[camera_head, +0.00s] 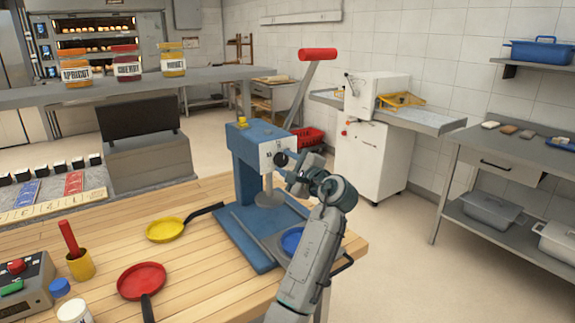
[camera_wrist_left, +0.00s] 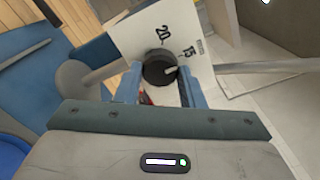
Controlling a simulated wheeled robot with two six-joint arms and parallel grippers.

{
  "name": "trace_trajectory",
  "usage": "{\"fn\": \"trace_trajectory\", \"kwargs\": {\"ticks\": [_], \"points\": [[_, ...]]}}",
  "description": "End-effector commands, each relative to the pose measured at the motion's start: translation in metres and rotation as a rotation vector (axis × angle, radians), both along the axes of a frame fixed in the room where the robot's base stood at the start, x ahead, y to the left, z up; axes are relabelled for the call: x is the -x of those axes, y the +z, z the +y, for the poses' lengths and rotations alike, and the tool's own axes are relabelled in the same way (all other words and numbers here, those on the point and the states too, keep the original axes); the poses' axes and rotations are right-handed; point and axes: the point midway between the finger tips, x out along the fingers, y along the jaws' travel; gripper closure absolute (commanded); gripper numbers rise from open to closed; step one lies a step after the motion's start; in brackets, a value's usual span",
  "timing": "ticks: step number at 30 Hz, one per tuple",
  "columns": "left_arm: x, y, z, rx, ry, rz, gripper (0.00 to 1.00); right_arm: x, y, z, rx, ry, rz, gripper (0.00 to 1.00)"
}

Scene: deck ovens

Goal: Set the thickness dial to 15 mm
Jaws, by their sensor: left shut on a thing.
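A blue press (camera_head: 243,180) with a white face plate (camera_head: 276,147) stands on the wooden table. The black dial (camera_wrist_left: 156,70) sits on this plate, with printed numbers 20 (camera_wrist_left: 164,33) and 15 (camera_wrist_left: 190,51) beside it in the left wrist view. A white pointer mark on the dial points right in that view, to the side of the 15; the exact setting is hard to read. My left gripper (camera_head: 287,163) is at the plate, its blue fingers (camera_wrist_left: 160,88) on either side of the dial and shut on it. My right gripper is not in view.
The press has a red-handled lever (camera_head: 318,54) and a round plate with a blue disc (camera_head: 292,240) at its base. A yellow pan (camera_head: 166,229) and a red pan (camera_head: 141,280) lie to the left. Jars stand on a shelf (camera_head: 200,76) behind.

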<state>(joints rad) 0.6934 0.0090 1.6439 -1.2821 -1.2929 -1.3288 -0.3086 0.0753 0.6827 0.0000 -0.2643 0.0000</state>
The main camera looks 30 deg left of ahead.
Motion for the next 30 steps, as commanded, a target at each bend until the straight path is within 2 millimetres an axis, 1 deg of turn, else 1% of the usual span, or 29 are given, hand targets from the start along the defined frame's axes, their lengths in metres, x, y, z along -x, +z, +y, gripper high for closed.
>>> {"fn": "trace_trajectory", "kwargs": {"ticks": [7,8,9,11,19,22,25,27,28,30], "points": [[0.0,0.001,0.0,-0.001,-0.001,-0.002,0.88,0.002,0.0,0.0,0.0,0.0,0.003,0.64],[0.0,0.001,0.0,-0.001,-0.001,-0.002,0.61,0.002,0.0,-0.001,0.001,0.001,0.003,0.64],[0.0,0.001,0.0,-0.001,-0.001,-0.002,0.53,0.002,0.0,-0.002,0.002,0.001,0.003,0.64],[0.0,0.001,0.0,-0.002,-0.001,-0.001,0.43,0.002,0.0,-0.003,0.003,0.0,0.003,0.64],[0.0,0.0,-0.001,-0.001,0.0,0.0,0.43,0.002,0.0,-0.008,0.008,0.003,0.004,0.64],[0.002,-0.001,-0.006,0.001,-0.002,-0.001,0.43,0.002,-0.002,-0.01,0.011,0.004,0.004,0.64],[0.007,-0.002,-0.018,0.003,-0.003,-0.001,0.43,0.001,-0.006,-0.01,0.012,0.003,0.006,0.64],[0.012,-0.003,-0.031,0.004,-0.004,-0.001,0.43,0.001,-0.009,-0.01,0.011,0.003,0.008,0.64],[0.014,-0.003,-0.037,0.003,-0.004,-0.002,0.43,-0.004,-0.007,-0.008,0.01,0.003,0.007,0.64],[0.019,-0.004,-0.05,0.004,-0.005,0.0,0.43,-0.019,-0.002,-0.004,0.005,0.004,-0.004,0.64]]}}
